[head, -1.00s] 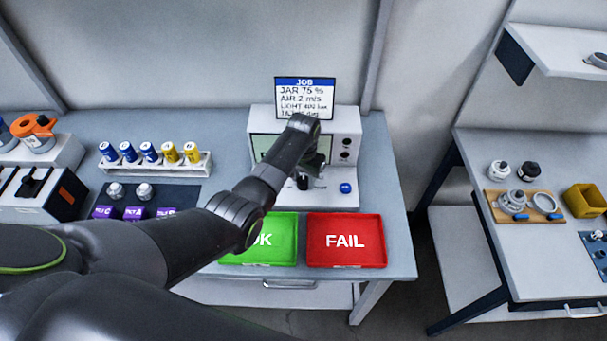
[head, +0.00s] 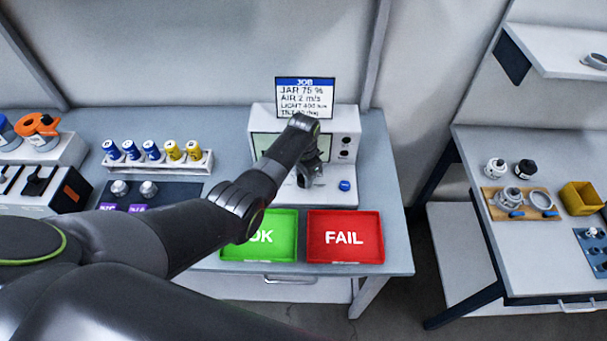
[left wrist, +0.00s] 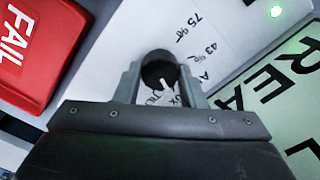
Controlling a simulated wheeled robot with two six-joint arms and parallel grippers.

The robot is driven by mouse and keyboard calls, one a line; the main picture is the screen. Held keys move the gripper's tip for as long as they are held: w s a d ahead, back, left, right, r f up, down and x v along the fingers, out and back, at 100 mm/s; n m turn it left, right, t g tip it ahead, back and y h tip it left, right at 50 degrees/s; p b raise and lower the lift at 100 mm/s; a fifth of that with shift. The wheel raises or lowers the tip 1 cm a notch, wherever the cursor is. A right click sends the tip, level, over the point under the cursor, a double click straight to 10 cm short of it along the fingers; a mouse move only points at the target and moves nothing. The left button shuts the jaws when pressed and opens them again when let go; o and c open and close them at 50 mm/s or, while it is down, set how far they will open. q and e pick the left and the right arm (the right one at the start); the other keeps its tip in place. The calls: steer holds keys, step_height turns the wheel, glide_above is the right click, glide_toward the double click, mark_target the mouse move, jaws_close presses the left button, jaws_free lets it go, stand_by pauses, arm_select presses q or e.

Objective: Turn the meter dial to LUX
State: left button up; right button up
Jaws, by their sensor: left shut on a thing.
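The meter (head: 346,127) is a white box with a pale screen and a low front deck, at the back of the table. My left gripper (head: 305,176) reaches down over that deck in the head view and hides the dial there. In the left wrist view, the dial (left wrist: 158,68) is a round black knob with a white pointer mark. My left gripper (left wrist: 160,82) is shut on it, one finger on each side. Printed labels surround the dial; letters that look like part of LUX show near the right finger, partly covered. I cannot tell for sure which label the pointer faces.
A blue button (head: 344,185) sits right of the dial. A green OK tray (head: 285,252) and a red FAIL tray (head: 376,257) lie in front of the meter. A job card (head: 305,97) stands behind it. A rack of blue and yellow cylinders (head: 200,165) is at left.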

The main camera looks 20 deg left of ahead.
arm_select(q)
steer(key=shift+w+r, duration=0.1)
steer(key=o, duration=1)
steer(key=shift+r, duration=8.7)
steer(key=shift+f, duration=0.1)
